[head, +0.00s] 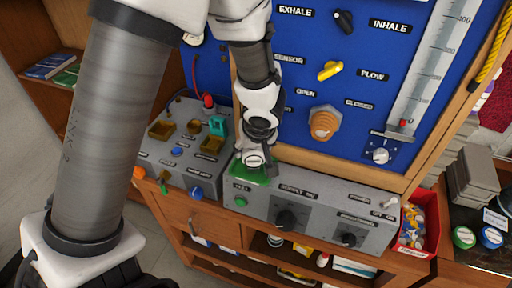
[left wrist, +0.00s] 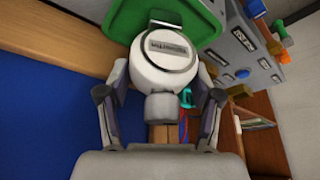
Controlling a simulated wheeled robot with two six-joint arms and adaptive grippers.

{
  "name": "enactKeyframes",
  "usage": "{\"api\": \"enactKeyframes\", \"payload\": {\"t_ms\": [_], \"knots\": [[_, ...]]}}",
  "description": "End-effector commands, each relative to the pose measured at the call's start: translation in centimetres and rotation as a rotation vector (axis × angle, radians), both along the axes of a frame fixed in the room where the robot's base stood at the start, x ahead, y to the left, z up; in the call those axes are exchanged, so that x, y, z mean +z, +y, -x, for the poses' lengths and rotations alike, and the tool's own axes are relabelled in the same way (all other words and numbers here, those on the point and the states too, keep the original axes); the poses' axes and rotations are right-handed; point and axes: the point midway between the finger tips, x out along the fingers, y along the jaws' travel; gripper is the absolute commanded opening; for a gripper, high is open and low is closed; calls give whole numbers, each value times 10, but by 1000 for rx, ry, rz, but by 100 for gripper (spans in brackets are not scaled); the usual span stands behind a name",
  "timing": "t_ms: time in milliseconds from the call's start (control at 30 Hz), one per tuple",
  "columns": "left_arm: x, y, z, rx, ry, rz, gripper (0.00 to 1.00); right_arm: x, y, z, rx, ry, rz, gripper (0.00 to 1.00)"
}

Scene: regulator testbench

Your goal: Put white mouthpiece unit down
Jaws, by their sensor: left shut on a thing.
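The white mouthpiece unit (left wrist: 158,62) is a round white body with a labelled cap and a narrower grey neck. My left gripper (left wrist: 160,98) is shut on it, one finger on each side. In the head view, the left gripper (head: 261,143) points down over the grey box, with the unit's white labelled end (head: 254,160) just below it. A green pad or tray (head: 247,175) lies under the unit on the box's top. It also shows behind the unit in the wrist view (left wrist: 204,22). I cannot tell whether unit and tray touch. My right gripper is not in view.
The grey control box (head: 315,207) has knobs along its front. A second box (head: 180,150) with yellow and teal fittings stands to the left. The blue panel (head: 420,55) rises close behind. A red bin (head: 412,228) is at the right.

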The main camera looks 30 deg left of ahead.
Motion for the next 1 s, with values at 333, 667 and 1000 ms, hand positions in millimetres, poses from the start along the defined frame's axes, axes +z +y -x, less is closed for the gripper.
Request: {"api": "enactKeyframes", "payload": {"t_ms": [333, 667, 1000], "knots": [[-2, 0, 0, -2, 1, 0, 90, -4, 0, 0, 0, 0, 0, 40], [-1, 0, 0, -1, 0, 0, 90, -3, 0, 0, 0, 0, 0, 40], [59, -16, 12, 0, -5, -2, 90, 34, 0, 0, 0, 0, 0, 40]]}}
